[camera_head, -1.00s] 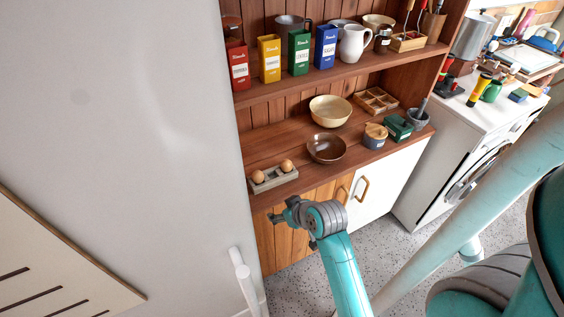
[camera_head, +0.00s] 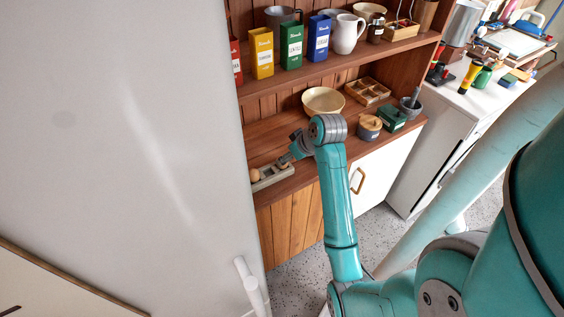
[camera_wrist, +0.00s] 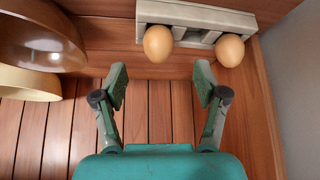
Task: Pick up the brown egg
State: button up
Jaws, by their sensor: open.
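Two brown eggs sit in a grey egg tray (camera_wrist: 205,15) with hollows, on the wooden counter. In the wrist view one egg (camera_wrist: 158,44) lies just beyond the gap between my fingertips, and the other egg (camera_wrist: 230,50) is to its right, outside the right finger. The two look alike in colour. My gripper (camera_wrist: 160,76) is open and empty, its fingers spread apart short of the tray. In the head view my gripper (camera_head: 287,157) is over the tray (camera_head: 272,179); one egg (camera_head: 254,175) shows at its left, and the other is hardly visible there.
A dark brown bowl (camera_wrist: 38,35) and a cream bowl (camera_wrist: 28,83) stand left of my gripper in the wrist view. A grey wall (camera_wrist: 297,65) is close on the right. Cartons and a white jug (camera_head: 346,33) stand on the shelf above.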

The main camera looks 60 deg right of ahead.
jog(key=shift+x, duration=3)
jog(key=c, duration=0.8)
